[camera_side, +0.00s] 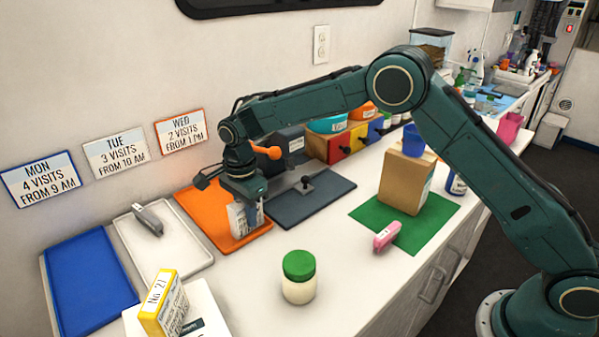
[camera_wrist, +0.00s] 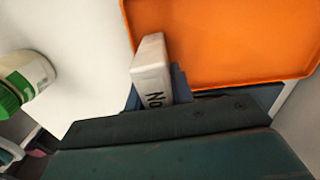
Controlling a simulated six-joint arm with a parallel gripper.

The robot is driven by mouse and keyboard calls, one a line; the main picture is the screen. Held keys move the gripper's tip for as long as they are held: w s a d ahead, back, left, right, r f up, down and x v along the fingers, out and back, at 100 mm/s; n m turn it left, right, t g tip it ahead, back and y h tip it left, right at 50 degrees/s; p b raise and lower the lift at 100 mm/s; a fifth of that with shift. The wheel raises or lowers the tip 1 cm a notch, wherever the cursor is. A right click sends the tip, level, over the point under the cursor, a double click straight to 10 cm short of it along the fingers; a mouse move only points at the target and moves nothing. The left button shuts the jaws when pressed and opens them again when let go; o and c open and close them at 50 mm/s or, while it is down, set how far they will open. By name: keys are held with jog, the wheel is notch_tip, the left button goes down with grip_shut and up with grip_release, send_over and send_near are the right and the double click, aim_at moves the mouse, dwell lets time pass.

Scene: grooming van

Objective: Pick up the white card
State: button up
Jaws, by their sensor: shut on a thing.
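The white card (camera_side: 237,218) is a thick white block with dark print, upright at the front part of the orange tray (camera_side: 197,202). My gripper (camera_side: 247,205) points down from above and is shut on it. In the wrist view the white card (camera_wrist: 152,65) sticks out past my gripper (camera_wrist: 158,90), with part of its lettering showing and the rest hidden. There it overlaps the edge of the orange tray (camera_wrist: 230,40). I cannot tell whether its bottom touches the tray.
A white tray (camera_side: 185,250) with a grey object and a blue tray (camera_side: 85,285) lie left. A yellow card (camera_side: 163,305) stands front left. A green-lidded jar (camera_side: 298,285) stands in front. A dark tray (camera_side: 320,200), pink object (camera_side: 386,237) and cardboard box (camera_side: 400,185) are right.

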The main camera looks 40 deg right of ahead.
notch_tip(320, 180, up, 20)
jog(key=shift+f, duration=0.15)
dwell(0.5)
dwell(0.6)
